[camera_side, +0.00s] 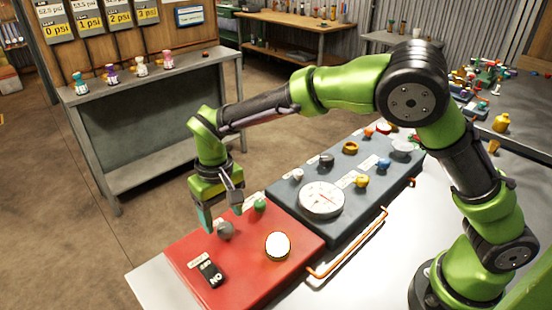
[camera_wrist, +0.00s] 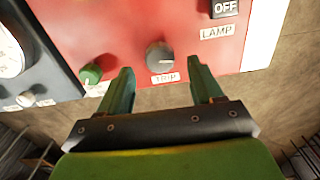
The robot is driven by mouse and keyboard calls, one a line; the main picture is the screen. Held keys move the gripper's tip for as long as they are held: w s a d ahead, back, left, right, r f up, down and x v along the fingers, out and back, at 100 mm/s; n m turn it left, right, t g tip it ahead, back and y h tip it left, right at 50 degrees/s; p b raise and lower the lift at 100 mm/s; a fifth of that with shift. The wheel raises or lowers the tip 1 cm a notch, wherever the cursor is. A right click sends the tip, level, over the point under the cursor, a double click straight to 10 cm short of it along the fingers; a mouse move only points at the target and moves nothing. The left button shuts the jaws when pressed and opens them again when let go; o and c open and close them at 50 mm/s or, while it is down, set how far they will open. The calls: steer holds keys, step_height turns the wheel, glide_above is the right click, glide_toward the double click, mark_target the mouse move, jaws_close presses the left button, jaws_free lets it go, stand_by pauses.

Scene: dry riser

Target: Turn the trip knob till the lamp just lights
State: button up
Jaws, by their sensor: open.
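The grey trip knob (camera_side: 225,230) stands on the red panel (camera_side: 183,243). In the wrist view the trip knob (camera_wrist: 160,56) sits above its TRIP label, with a pale pointer mark on its face. My gripper (camera_side: 222,216) is open over it. In the wrist view the fingertips (camera_wrist: 161,68) lie to either side of the knob, apart from it; I cannot tell their exact height. The round lamp (camera_side: 278,246) has a brass rim and a bright white face. A black switch (camera_side: 211,273) is near the panel's front; its OFF end (camera_wrist: 225,8) shows in the wrist view.
A green knob (camera_side: 260,205) stands close to my gripper on the same panel. A dark panel (camera_side: 290,190) with a dial gauge (camera_side: 321,199) and several knobs adjoins it. A copper pipe (camera_side: 350,250) runs along the bench. A grey shelf (camera_side: 150,80) with small coloured valves stands behind.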

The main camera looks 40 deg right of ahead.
mark_target(232, 225)
step_height(232, 225, up, 14)
stand_by(0.3)
steer(key=s+d+r+m+t+y, duration=0.1)
steer(key=s+d+t, duration=0.6)
steer(key=s+d, duration=1.1)
steer(key=d+m+y, duration=0.1)
steer(key=d+m, duration=0.1)
steer(key=shift+s+d+m, duration=0.15)
steer(key=shift+s+m, duration=0.15)
steer(key=shift+m, duration=0.1)
